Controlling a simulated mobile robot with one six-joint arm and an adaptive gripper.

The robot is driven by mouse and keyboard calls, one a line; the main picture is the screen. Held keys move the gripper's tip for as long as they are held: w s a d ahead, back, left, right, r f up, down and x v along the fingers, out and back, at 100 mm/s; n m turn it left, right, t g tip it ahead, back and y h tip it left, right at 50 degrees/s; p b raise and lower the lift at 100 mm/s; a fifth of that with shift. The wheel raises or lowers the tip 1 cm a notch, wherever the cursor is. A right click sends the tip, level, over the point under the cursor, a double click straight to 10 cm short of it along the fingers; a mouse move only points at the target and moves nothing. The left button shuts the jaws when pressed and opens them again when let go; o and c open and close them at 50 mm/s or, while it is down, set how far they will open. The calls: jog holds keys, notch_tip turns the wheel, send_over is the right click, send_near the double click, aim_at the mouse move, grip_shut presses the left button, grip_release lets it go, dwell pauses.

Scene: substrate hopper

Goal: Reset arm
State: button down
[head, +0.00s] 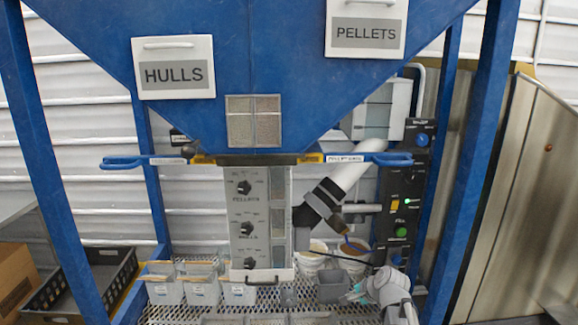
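My arm comes in from the lower right, and its white and grey end stands over the metal mesh shelf (165,313). My gripper (356,293) is small in the picture, with teal parts next to a dark grey container (338,288). I cannot tell whether the gripper touches this container, or whether its fingers are open or shut.
A blue hopper (290,60) on blue posts hangs above the shelf. White bins (203,292) stand at left and pails (312,258) behind the grey container. A control panel (405,200) is at right. A black crate (90,285) sits at far left.

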jog(key=s+a+f+n+g+h, duration=0.1)
jog(key=s+f+n+g+h, duration=0.1)
jog(key=s+n, duration=0.4)
jog(key=s+f+n+g+h, duration=0.2)
jog(key=s+n+g, duration=0.2)
jog(key=s, duration=0.5)
jog(key=shift+a+n+h, duration=0.4)
jog(key=shift+n, duration=0.6)
jog(key=shift+f, duration=0.1)
